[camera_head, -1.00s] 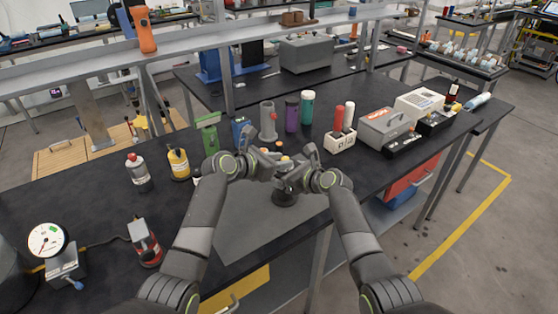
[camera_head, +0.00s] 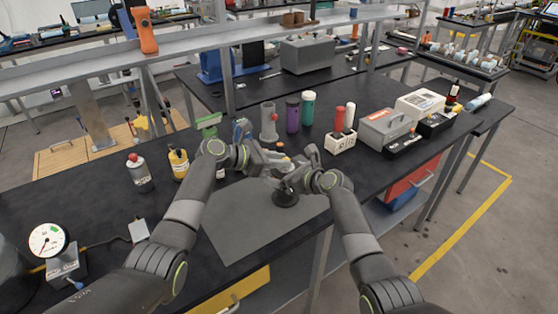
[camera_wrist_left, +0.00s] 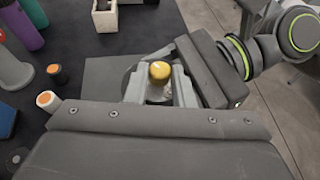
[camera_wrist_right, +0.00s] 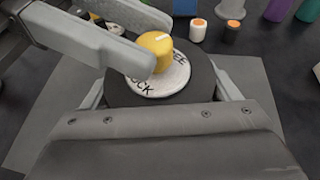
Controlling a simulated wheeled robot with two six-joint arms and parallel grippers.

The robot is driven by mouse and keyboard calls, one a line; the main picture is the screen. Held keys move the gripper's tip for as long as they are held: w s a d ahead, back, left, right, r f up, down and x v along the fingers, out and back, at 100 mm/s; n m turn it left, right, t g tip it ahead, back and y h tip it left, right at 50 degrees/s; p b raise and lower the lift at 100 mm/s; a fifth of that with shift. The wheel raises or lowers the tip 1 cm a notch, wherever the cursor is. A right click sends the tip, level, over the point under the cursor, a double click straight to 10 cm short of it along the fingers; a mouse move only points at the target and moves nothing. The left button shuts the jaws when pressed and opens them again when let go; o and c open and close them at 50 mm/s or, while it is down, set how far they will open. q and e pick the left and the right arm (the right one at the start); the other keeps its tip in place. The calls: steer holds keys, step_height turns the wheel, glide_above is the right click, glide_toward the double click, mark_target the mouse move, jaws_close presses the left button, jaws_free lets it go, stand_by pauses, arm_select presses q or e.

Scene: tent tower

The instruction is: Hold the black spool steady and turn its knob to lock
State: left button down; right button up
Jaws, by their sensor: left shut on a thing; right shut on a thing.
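The black spool (camera_wrist_right: 175,88) stands on a grey mat (camera_head: 262,218) at the table's front edge. On top is a white dial (camera_wrist_right: 165,78) with partly covered lettering, "EE" at right and "OCK" at lower left. The yellow knob (camera_wrist_right: 157,45) sits on the dial, with a pale mark pointing up and right in the right wrist view. My right gripper (camera_wrist_right: 162,97) is shut around the spool's body. My left gripper (camera_wrist_left: 159,88) is shut on the knob, one finger on either side. In the head view the arms hide most of the spool.
Two small capped jars (camera_wrist_right: 213,32) stand just beyond the mat. Behind are a grey cylinder with a base (camera_head: 269,122), a purple bottle (camera_head: 292,114) and a green bottle (camera_head: 308,110). A white holder (camera_head: 341,143) stands at right. The left part of the table is fairly open.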

arm_select(q)
steer(key=shift+w+a+f+m+g+h, duration=0.1)
steer(key=shift+w+m+g+h, duration=0.1)
steer(key=shift+m+g, duration=0.35)
steer(key=shift+w+a+f+m+g+h, duration=0.1)
steer(key=shift+m+g+h, duration=0.1)
steer(key=shift+m+g, duration=0.65)
steer(key=shift+g, duration=0.1)
steer(key=c, duration=1.2)
jaws_free()
steer(key=shift+c, duration=0.2)
steer(key=shift+r, duration=0.1)
steer(key=v, duration=1.2)
steer(key=shift+w, duration=0.1)
